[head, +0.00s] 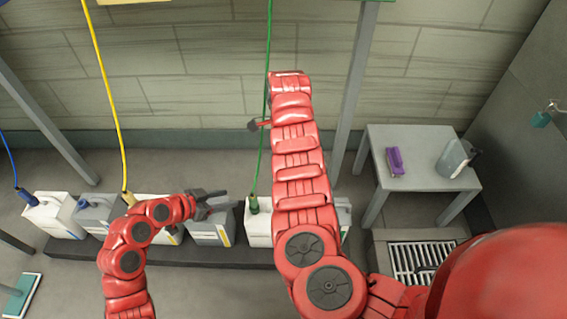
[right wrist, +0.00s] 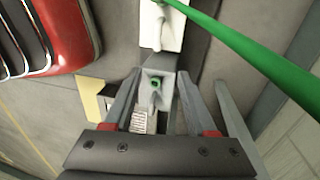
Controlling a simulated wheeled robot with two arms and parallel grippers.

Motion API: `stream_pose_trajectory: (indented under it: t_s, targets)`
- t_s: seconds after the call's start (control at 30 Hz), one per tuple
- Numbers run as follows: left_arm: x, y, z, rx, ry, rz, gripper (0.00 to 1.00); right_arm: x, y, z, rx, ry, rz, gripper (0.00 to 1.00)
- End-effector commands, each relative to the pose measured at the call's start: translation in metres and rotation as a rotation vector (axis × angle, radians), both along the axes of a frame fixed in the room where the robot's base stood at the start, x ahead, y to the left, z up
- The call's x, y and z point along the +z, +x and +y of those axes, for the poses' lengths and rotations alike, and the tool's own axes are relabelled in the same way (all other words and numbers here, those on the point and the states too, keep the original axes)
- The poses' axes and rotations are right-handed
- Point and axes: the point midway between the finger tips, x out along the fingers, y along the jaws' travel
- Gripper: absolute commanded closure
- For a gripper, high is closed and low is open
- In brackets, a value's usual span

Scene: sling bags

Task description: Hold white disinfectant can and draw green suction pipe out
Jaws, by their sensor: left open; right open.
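The white disinfectant can (head: 257,231) stands in the row of cans, partly hidden by my right arm. The green suction pipe (head: 265,110) hangs from above and runs down to a green fitting at its top. In the right wrist view the green pipe (right wrist: 245,45) crosses the upper right, outside the fingers. My left gripper (head: 226,202) is open and empty, just left of the white can. My right gripper (right wrist: 159,76) is open, its fingers apart with nothing gripped between them; in the head view it is mostly hidden by my arm, near the pipe.
Other cans stand in the row, including a white one (head: 52,216) with a blue pipe (head: 9,160) and a grey one (head: 210,230). A yellow pipe (head: 105,85) hangs left. A side table (head: 415,178) stands right, beside a floor grate (head: 415,262).

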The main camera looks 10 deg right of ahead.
Motion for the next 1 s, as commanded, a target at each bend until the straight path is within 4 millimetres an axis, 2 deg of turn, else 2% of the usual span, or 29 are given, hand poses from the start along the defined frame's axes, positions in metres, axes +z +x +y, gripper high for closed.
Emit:
stream_pose_trajectory:
  t_s: [0.17, 0.7, 1.0]
  targets:
    - [0.000, 0.000, 0.000, 0.000, 0.000, 0.000, 0.50, -0.014, -0.009, 0.003, -0.009, 0.005, 0.025, 0.43]
    - [0.000, 0.000, 0.000, 0.000, 0.000, 0.000, 0.50, -0.126, -0.030, 0.007, -0.008, 0.004, 0.022, 0.43]
    - [0.000, 0.000, 0.000, 0.000, 0.000, 0.000, 0.50, -0.163, -0.036, 0.010, -0.008, 0.006, 0.017, 0.43]
